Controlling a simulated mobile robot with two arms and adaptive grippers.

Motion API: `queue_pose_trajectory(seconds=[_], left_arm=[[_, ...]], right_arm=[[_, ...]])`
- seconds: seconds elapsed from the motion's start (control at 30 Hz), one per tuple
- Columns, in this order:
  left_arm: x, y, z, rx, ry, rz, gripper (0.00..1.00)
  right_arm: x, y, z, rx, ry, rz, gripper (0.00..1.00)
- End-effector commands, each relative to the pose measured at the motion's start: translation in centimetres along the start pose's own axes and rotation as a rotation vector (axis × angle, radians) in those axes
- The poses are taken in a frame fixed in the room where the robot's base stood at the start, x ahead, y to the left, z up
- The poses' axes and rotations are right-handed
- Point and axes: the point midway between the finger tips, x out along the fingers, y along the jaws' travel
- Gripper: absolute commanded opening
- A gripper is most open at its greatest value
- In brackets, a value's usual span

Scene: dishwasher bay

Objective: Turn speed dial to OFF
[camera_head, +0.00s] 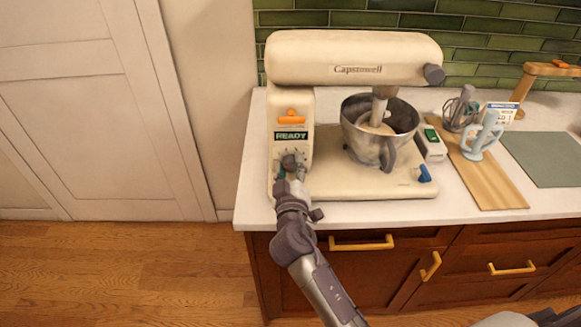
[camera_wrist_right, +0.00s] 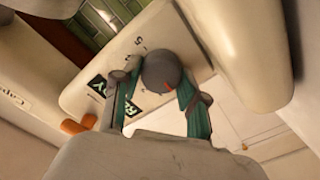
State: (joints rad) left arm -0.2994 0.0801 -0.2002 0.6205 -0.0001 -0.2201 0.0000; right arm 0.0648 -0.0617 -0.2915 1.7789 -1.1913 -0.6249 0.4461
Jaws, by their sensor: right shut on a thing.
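The cream stand mixer (camera_head: 350,58) stands on the counter, with a "READY" panel (camera_head: 291,136) on its column. The speed dial (camera_wrist_right: 160,72) is a dark grey knob with a small red mark, on the column's face below that panel. Numbers are printed around it, and a "5" is readable. My right gripper (camera_head: 291,165) reaches the column from below. In the right wrist view, its two teal-padded fingers (camera_wrist_right: 157,85) are shut on the dial, one on each side. In the head view the gripper hides most of the dial. My left gripper is not in view.
A steel bowl (camera_head: 360,143) sits under the mixer head. An orange lever (camera_head: 291,115) is just above the panel. To the right are a white box with a green top (camera_head: 431,140), a wooden board (camera_head: 492,183) and a green mat (camera_head: 545,157). Drawers with yellow handles (camera_head: 362,243) lie below.

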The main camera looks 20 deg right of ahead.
Motion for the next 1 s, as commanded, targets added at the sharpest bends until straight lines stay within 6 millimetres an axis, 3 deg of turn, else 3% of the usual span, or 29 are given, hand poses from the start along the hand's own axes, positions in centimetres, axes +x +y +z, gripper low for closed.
queue_pose_trajectory(seconds=[0.5, 0.53, 0.67, 1.0], left_arm=[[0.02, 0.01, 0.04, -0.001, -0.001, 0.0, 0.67], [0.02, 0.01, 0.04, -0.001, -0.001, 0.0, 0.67], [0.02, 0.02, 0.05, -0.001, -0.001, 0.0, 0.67], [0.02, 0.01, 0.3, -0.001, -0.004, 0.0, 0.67]], right_arm=[[-0.01, -0.02, 0.0, -0.027, 0.0, 0.0, 0.08], [-0.01, -0.02, 0.0, -0.027, 0.0, 0.0, 0.44], [-0.01, -0.02, 0.01, -0.026, 0.0, 0.0, 0.66], [-0.2, -0.05, 0.03, -0.025, -0.001, -0.001, 0.67]])
